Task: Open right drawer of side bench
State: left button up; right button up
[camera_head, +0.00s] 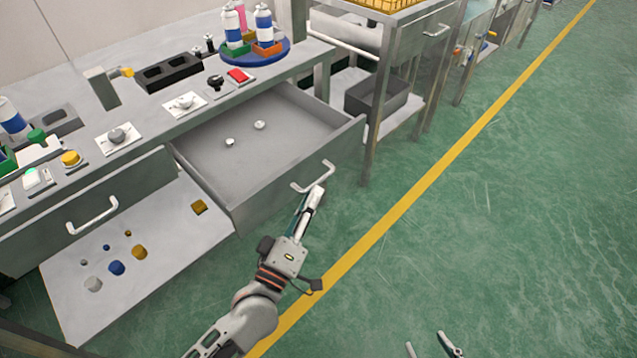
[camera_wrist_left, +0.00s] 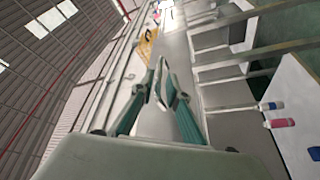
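The side bench (camera_head: 150,125) fills the left of the head view. Its right drawer (camera_head: 290,200) is pulled out, with two small pale knob-like pieces (camera_head: 259,125) on its floor. The fingers also show nearly meeting in the left wrist view (camera_wrist_left: 161,75). My right gripper (camera_head: 432,347) shows only as two separated fingertips at the bottom edge, open and empty over the floor.
The left drawer front with its handle (camera_head: 92,215) is closed. A metal rack (camera_head: 375,130) with a dark bin stands just beyond the drawer. The green floor (camera_head: 520,220) to the right is clear, crossed by a yellow line.

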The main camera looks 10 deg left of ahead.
pick_arm(q)
jog(key=v, duration=0.7)
dwell(0.4)
